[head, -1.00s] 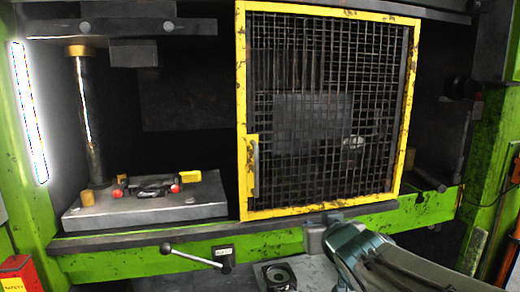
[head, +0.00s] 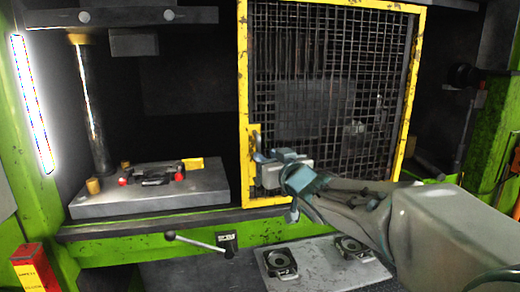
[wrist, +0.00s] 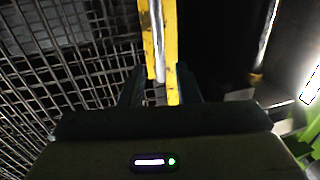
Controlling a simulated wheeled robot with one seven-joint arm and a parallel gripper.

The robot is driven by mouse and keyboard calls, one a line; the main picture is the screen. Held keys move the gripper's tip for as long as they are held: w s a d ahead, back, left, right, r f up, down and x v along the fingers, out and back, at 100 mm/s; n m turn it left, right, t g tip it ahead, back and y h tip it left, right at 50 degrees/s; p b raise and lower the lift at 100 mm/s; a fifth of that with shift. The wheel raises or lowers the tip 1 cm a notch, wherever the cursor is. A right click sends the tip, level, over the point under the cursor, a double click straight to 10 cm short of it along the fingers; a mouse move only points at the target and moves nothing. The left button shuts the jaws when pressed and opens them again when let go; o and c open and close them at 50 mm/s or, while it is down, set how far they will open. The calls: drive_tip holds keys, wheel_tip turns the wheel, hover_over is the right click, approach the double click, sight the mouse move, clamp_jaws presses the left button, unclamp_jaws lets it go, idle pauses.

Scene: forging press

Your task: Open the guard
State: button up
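The guard (head: 333,12) is a yellow-framed panel of dark wire mesh in front of the right part of the press opening. It stands upright, and the opening left of it is uncovered. A grey bar handle on its left frame edge is mostly hidden behind my gripper (head: 262,158) in the head view. In the wrist view, the handle (wrist: 158,40) runs along the yellow frame, ahead of and between my fingers (wrist: 160,85). The fingers are apart, one on each side of the handle and frame. I cannot tell whether they touch either.
A grey die block (head: 140,204) with small red and yellow parts lies left of the guard. A lever (head: 200,242) sticks out below it. A tray (head: 312,250) with black ring-shaped parts is below the guard. A red and yellow box (head: 35,268) stands at lower left.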

sight(259, 151)
drive_tip(key=shift+p+x, duration=0.45)
drive_tip(key=shift+x, duration=2.65)
drive_tip(key=shift+c, duration=0.3)
clamp_jaws()
drive_tip(key=shift+f, duration=0.1)
